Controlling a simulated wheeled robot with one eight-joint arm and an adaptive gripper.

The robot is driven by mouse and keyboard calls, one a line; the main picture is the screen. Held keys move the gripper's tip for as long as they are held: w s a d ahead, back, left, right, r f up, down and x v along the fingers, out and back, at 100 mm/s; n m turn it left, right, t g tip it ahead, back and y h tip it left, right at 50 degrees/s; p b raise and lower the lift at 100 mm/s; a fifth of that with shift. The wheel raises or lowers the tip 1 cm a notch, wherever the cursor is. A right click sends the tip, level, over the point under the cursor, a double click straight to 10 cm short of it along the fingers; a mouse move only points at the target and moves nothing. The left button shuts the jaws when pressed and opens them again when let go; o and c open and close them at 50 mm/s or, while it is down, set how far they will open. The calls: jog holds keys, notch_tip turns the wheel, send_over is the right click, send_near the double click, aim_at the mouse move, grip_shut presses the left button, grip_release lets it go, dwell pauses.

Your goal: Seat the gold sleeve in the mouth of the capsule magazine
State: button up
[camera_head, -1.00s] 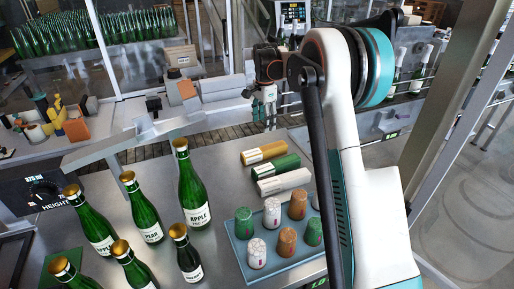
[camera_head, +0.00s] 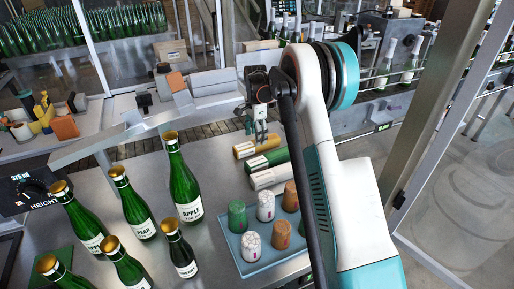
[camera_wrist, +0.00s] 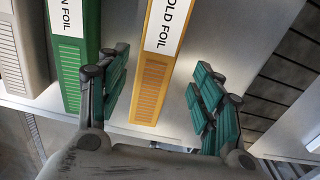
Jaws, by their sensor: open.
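The gold sleeve (camera_head: 243,151) is a long box lying on the steel table, the farthest of three side by side. In the wrist view the gold sleeve (camera_wrist: 151,92) has a white label reading "OLD FOIL", its first letter cut off. My gripper (camera_head: 257,132) hangs over the far side of the sleeves. In the wrist view its green fingers (camera_wrist: 160,75) are open, with the gold sleeve showing between them. They are apart from it at its sides; their height above it is hard to tell. I cannot make out the capsule magazine for certain.
A green sleeve (camera_head: 268,161) and a white sleeve (camera_head: 270,178) lie beside the gold one. A blue tray (camera_head: 285,248) of capsules stands nearer, with several green bottles (camera_head: 183,185) to its left. A metal rail (camera_head: 110,142) runs behind the bottles.

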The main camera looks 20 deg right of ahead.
jog(key=f, duration=0.2)
jog(key=f+b, duration=0.1)
jog(key=f, duration=0.1)
jog(key=shift+s+d+f, duration=0.15)
jog(key=shift+s+f, duration=0.05)
jog(key=c, duration=1.2)
jog(key=shift+r, duration=0.2)
notch_tip(320, 180, up, 20)
jog(key=p, duration=0.3)
jog(key=shift+f+p, duration=0.15)
jog(key=shift+p, duration=0.2)
